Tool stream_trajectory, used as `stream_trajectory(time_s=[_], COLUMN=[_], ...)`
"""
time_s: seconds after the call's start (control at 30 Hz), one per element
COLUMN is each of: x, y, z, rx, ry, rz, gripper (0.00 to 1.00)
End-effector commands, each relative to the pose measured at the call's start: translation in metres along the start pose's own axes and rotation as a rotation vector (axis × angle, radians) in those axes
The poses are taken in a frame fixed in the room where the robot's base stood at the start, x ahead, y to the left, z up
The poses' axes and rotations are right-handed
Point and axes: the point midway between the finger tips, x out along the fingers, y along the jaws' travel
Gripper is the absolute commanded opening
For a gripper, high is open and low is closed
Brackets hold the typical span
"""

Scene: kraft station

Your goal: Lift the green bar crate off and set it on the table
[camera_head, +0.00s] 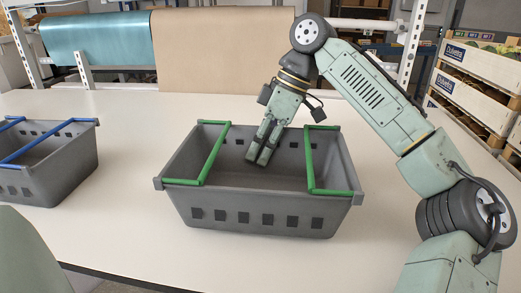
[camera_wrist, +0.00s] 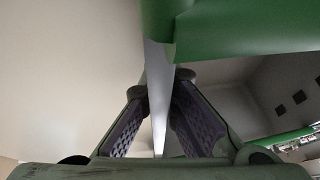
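The grey crate with two green bars (camera_head: 257,189) stands upright in the middle of the table (camera_head: 110,245). I see no other crate under it. My gripper (camera_head: 258,156) points down over the crate between its bars, in front of the far inner wall in the head view. In the wrist view my gripper's (camera_wrist: 160,105) dark pads are apart, with a thin grey strip, apparently the crate rim, seen between them. I cannot tell whether the pads touch it. A green bar (camera_wrist: 250,25) shows large at the top right.
A grey crate with blue bars (camera_head: 60,170) stands on the left of the table, apart from the green bar crate, with bare table between. Wooden crates (camera_head: 475,85) are stacked at the right. Teal and brown paper rolls (camera_head: 205,50) hang behind the table.

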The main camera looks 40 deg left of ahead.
Motion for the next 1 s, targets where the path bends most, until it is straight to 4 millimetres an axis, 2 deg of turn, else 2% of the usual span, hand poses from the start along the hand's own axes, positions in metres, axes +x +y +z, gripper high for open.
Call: stream_trajectory(time_s=[0.77, 1.0], x=[0.0076, 0.0078], y=[0.0011, 0.0012], z=[0.0028, 0.003], rx=[0.0, 0.0], ry=[0.001, 0.001], rz=[0.0, 0.0], gripper=[0.0, 0.17])
